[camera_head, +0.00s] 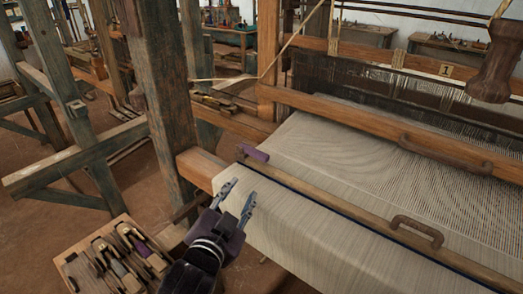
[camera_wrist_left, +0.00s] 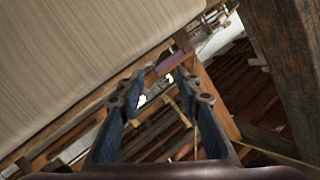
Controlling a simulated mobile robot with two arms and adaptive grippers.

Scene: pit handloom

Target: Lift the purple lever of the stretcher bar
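The purple lever (camera_head: 253,152) lies at the left end of the wooden stretcher bar (camera_head: 345,210), which crosses the striped cloth on the loom. The lever looks low, close along the bar. My left gripper (camera_head: 240,193) is open and empty. It is in front of the lever and below it in the head view, apart from it, with its fingers pointing toward the loom. In the left wrist view, the open fingers (camera_wrist_left: 168,90) frame a gap, and a purple piece (camera_wrist_left: 172,63), which looks like the lever, shows just beyond them. My right gripper is out of view.
A wooden post (camera_head: 165,90) stands left of the lever. A curved handle (camera_head: 417,230) sits on the stretcher bar. A wooden tray (camera_head: 62,263) with several shuttle-like pieces is at the lower left. A dark wooden handle (camera_head: 495,68) hangs at the upper right.

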